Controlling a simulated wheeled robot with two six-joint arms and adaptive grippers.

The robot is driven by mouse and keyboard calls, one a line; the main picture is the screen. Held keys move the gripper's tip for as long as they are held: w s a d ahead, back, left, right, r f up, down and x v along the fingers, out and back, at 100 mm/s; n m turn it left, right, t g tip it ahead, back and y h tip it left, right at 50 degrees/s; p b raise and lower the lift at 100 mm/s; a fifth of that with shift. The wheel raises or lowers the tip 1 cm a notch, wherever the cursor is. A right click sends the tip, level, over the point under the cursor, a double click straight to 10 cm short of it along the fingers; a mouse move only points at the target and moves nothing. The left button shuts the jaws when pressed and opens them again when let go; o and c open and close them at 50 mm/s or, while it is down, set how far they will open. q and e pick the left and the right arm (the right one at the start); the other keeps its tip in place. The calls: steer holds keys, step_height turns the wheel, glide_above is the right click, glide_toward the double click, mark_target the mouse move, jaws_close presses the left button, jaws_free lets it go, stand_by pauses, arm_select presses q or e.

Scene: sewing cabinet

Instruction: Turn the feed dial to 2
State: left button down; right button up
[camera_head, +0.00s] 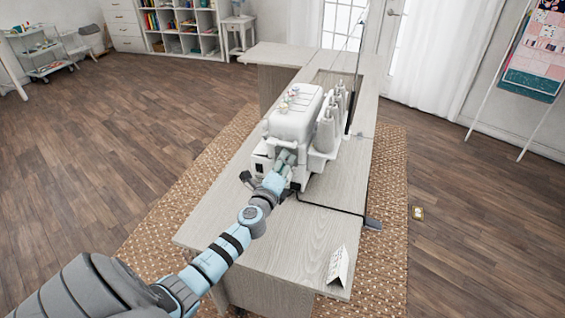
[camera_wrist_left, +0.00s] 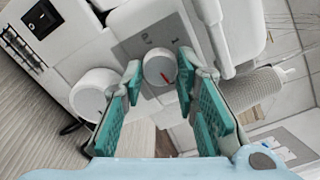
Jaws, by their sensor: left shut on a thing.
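The white sewing machine (camera_head: 292,118) stands on the pale wooden cabinet (camera_head: 300,240). In the left wrist view the feed dial (camera_wrist_left: 158,69) is a small round white knob with a red pointer line on a grey plate. The red line points to the lower right of the picture. In the head view my left gripper (camera_head: 284,160) is at the machine's near end and hides the dial. My right gripper is not in view.
A larger white knob (camera_wrist_left: 93,93) sits close beside the left finger, with a black power switch (camera_wrist_left: 42,18) beyond. Thread cones (camera_head: 328,128) stand along the machine's right side. A black cord runs over the cabinet top. A white folded card (camera_head: 338,266) stands near the front edge.

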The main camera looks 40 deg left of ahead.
arm_select(q)
steer(key=shift+f+m, duration=0.2)
steer(key=shift+m, duration=0.4)
steer(key=c, duration=1.6)
jaws_free()
steer(key=shift+c, duration=0.2)
steer(key=o, duration=0.4)
steer(key=shift+r, duration=0.1)
steer(key=shift+s, duration=0.1)
steer(key=v, duration=1.2)
